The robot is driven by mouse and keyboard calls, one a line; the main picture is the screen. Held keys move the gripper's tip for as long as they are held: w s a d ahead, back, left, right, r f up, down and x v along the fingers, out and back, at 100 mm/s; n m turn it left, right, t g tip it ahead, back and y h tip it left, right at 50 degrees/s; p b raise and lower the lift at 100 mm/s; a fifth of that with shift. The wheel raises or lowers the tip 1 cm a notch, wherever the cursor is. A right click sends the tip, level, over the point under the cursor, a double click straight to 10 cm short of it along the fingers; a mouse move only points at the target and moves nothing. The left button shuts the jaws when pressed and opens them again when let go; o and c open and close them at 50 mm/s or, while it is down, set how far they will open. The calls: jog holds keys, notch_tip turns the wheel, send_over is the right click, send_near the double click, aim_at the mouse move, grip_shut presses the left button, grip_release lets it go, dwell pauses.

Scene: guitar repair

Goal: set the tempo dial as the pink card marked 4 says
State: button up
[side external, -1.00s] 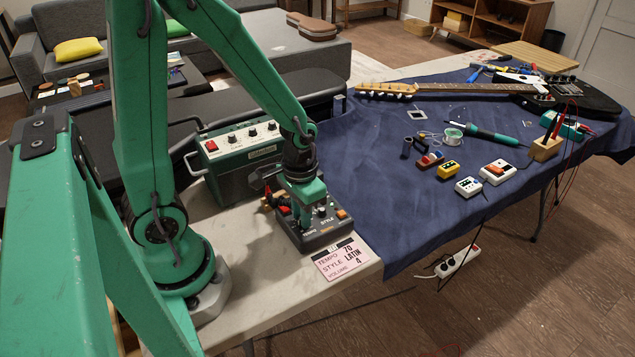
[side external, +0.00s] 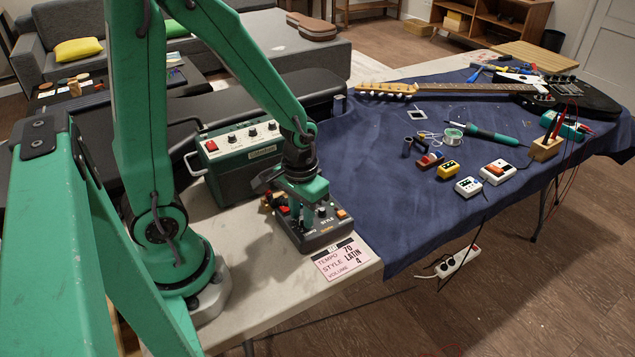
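A dark grey control box (side external: 322,239) with knobs, a red button and an orange button stands near the table's front edge. Labels reading TEMPO and STYLE show on its top face. My gripper (side external: 304,217) points down over the box's TEMPO side. Its fingers hide the tempo dial, so I cannot see the dial's setting or whether the fingers touch it. The finger gap is too small to make out. A pink card (side external: 342,262) lies in front of the box and reads TEMPO 70, STYLE LATIN, VOLUME 4. The mark in its dark header is too small to read.
A green amplifier (side external: 235,165) with a red switch stands close behind the box. A blue cloth (side external: 375,215) covers the table to the right, with several pedals, a soldering iron (side external: 488,132) and a guitar (side external: 450,90). Pale bare tabletop shows left of the card.

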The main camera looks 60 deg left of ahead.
jog(key=shift+r, duration=3.45)
jog(key=shift+r, duration=0.1)
notch_tip(320, 180, up, 6)
jog(key=shift+f, duration=0.1)
jog(key=s+d+r+m+t, duration=0.1)
jog(key=s+r+m+t, duration=0.2)
jog(key=r, duration=0.4)
jog(key=shift+s+r+t, duration=0.2)
jog(key=shift+s+t, duration=0.3)
jog(key=shift+t, duration=0.8)
